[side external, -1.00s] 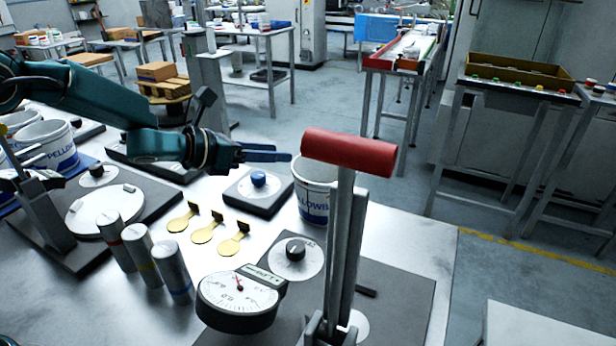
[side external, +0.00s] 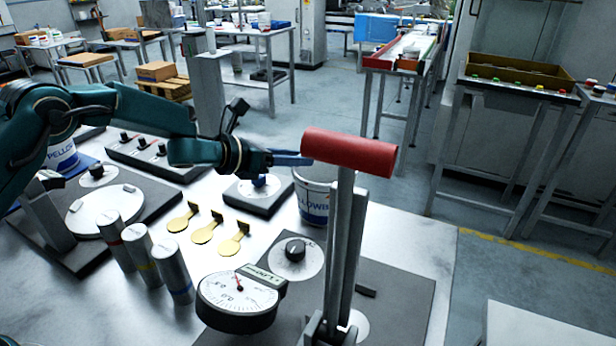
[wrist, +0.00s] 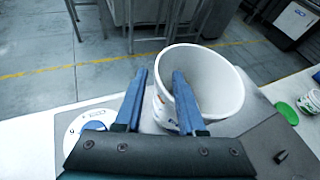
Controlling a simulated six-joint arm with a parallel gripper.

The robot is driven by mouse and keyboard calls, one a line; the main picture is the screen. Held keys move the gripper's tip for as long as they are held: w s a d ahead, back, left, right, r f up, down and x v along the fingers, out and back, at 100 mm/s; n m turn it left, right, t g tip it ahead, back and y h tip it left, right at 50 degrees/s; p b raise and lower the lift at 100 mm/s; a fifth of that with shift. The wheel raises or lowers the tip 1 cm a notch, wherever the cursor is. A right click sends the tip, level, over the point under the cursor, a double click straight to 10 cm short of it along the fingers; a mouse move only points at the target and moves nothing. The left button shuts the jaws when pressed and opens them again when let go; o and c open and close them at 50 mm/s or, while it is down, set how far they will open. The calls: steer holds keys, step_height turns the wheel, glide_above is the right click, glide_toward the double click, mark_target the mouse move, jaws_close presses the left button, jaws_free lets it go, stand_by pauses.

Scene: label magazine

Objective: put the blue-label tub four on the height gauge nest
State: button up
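A white tub with a blue label (side external: 313,207) stands upright at the right of the bench, partly behind the red-handled lever. Its number cannot be read. My gripper (side external: 306,158) is at rim height beside it. In the wrist view the blue fingers of my gripper (wrist: 160,74) are apart. One finger overlaps the open mouth of the tub (wrist: 222,85) and the other is left of its wall; contact cannot be told. A dial gauge (side external: 238,299) stands at the front. Which fixture is the height gauge nest is unclear.
The red-handled lever (side external: 348,152) rises close in front of the tub. A blue-knobbed block (side external: 266,200), yellow tags (side external: 203,233) and several grey cylinders (side external: 172,270) are to the left. Another white tub (side external: 62,155) stands at far left. The bench's right edge is near.

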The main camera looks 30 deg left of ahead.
jaws_close()
stand_by(1.2)
